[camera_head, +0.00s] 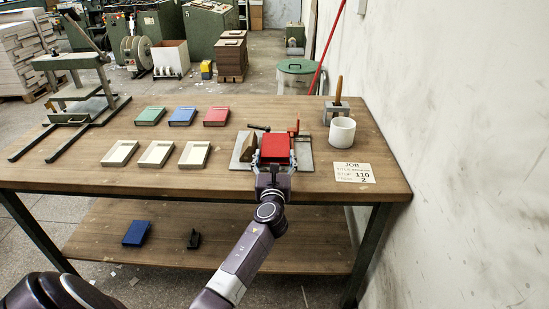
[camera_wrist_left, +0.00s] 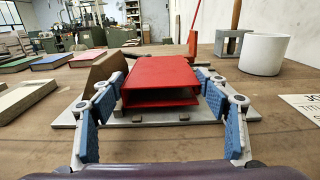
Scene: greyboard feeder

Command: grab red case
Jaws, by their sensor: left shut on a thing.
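A red case (camera_head: 275,148) sits on a grey metal jig plate (camera_head: 305,160) near the right of the table. In the left wrist view the red case (camera_wrist_left: 160,72) lies level, with its open hollow front edge facing my gripper. My left gripper (camera_head: 273,168) is at its near side. Another red case (camera_head: 216,116) lies at the back of the table. My right gripper is not in view.
A brown wedge block (camera_wrist_left: 105,68) stands left of the case, and a red upright post (camera_wrist_left: 193,45) behind it. A white cup (camera_head: 342,131) and a job card (camera_head: 354,173) are to the right. Green and blue cases (camera_head: 182,116) and cream trays (camera_head: 157,154) lie left.

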